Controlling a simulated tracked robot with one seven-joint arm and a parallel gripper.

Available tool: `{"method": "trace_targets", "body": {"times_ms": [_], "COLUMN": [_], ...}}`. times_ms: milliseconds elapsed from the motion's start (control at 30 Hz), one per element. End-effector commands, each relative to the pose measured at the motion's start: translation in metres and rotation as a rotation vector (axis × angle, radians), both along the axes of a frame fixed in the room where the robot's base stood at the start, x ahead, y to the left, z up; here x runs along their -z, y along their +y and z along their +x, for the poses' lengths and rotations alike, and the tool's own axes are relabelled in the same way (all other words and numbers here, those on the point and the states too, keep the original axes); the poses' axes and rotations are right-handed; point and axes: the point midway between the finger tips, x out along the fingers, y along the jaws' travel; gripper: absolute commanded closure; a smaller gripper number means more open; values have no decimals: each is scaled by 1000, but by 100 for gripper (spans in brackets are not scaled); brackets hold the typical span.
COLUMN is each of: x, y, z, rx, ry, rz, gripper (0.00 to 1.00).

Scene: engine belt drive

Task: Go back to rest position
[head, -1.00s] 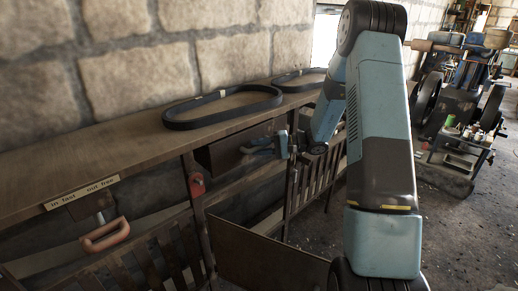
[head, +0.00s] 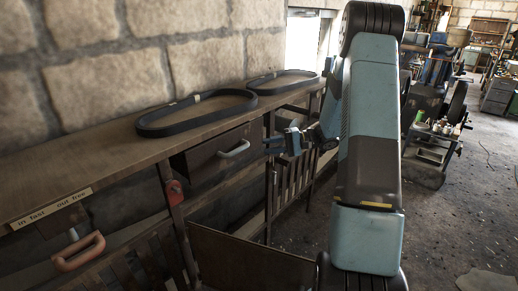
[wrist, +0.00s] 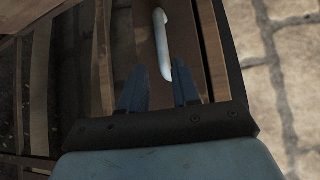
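My gripper (head: 277,146) is in front of the workbench, to the right of the drawer handle (head: 234,149) in the head view. The wrist view shows its two blue fingers (wrist: 160,90) apart with nothing between them. The pale handle, also in the wrist view (wrist: 161,42), lies beyond the fingertips, near the right finger, and looks apart from the gripper. The drawer (head: 212,150) under the bench top appears closed or nearly so.
Two black belts lie on the bench top, a near one (head: 196,112) and a far one (head: 283,81). A lever with an orange handle (head: 79,251) and a label (head: 52,208) are at left. An engine-like machine (head: 433,110) stands at right. Open floor lies at the right.

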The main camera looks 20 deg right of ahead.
Motion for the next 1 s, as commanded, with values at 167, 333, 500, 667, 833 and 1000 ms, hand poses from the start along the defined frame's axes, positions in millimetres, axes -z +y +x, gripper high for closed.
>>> {"method": "trace_targets", "body": {"times_ms": [167,333,500,667,833,1000], "x": [-1,-1,-1,-2,-17,-46], "y": [-10,-11,-11,-10,2,28], "z": [-3,-3,-3,-3,-13,-37], "rx": [-1,-1,-1,-2,-42,-122], "ry": [0,1,1,1,12,40], "rz": [-1,-1,-1,-3,-53,-172], "gripper": [69,69,69,69,69,69]}}
